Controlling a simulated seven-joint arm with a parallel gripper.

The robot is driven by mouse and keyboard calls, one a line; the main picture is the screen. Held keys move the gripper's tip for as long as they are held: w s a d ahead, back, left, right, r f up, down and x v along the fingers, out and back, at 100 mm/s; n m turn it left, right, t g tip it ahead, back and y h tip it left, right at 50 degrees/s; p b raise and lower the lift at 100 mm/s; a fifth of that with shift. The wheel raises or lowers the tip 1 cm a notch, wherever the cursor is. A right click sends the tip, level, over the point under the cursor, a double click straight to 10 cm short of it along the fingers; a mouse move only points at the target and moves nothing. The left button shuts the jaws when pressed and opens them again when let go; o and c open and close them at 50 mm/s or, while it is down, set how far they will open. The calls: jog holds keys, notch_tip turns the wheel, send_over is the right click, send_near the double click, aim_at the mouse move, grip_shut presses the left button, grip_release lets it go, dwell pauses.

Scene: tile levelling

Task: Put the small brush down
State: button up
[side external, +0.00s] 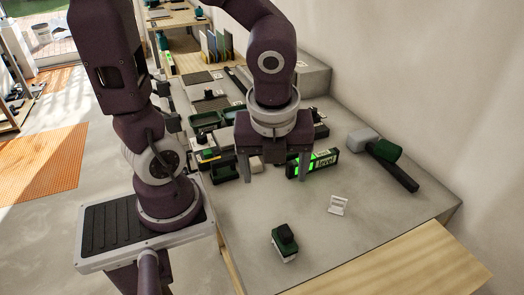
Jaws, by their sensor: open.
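My gripper (274,172) hangs over the middle of the work surface, fingers pointing down. Its two fingers are wide apart and nothing shows held between them. A small green block with a black knob and a pale underside (285,243) stands on the grey surface near the front edge, apart from my gripper. It may be the small brush, but its details are too small to be sure. A small pale item (256,163) lies behind the left finger, partly hidden.
A green-lit digital level (322,160) stands behind the right finger. A mallet with a white and green head (383,150) lies at the right. A small white card (338,205) stands nearby. Green trays (204,120) and tools crowd the back left. The front right surface is clear.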

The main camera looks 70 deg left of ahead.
jog(key=s+a+r+n+t+h, duration=0.1)
jog(key=r+n, duration=0.3)
jog(key=n, duration=0.7)
jog(key=s+a+r+n+t+h, duration=0.1)
jog(key=s+r+n+t, duration=0.2)
jog(key=n, duration=0.8)
jog(key=shift+s+a+r+n, duration=0.2)
jog(key=shift+r+n, duration=0.1)
jog(key=shift+r, duration=0.55)
